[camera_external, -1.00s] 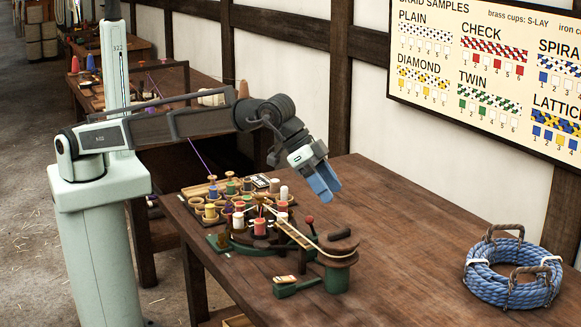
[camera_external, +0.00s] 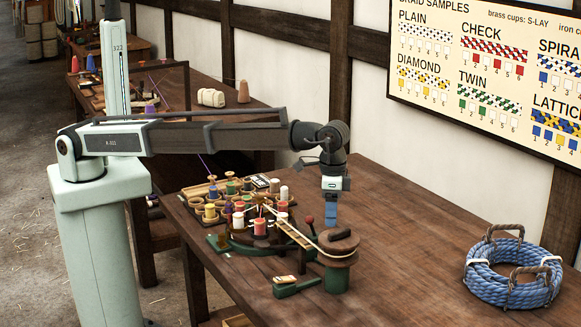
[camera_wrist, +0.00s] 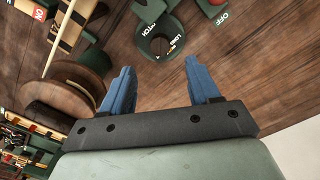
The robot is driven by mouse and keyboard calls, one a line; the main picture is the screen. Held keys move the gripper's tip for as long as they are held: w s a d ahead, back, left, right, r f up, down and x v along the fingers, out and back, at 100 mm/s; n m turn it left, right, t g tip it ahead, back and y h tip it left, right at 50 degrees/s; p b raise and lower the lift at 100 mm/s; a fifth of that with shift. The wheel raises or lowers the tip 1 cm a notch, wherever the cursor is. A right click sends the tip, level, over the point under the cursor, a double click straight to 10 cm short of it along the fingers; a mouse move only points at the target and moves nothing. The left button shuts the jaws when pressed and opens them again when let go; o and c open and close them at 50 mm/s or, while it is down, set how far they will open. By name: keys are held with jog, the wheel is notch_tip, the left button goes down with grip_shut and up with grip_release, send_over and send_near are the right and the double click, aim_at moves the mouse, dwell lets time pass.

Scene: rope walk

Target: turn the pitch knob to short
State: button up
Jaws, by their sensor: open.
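In the wrist view a round green fitting (camera_wrist: 142,46) carries white lettering that seems to read PITCH, with another partly legible word on its right; I take it for the pitch knob. I cannot tell its pointer setting. It lies just beyond my fingertips, roughly between them in the picture and not held. My gripper (camera_wrist: 160,72) has its two blue fingers spread apart with nothing between them. In the external view my gripper (camera_external: 331,213) points straight down above the table, behind the wooden drum; I cannot make out the knob there.
A wooden drum (camera_external: 338,242) on a green post stands close to my gripper, and a red-balled lever (camera_external: 309,220) is left of it. Several thread bobbins (camera_external: 260,227) crowd the braiding machine. A blue rope coil (camera_external: 490,285) lies far right; the table between is clear.

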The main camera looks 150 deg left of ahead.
notch_tip(320, 180, down, 8)
jog(key=shift+f, duration=0.2)
jog(key=shift+c, duration=0.2)
jog(key=c, duration=1)
jog(key=shift+m, duration=0.4)
jog(key=m, duration=0.2)
jog(key=shift+m, duration=2.2)
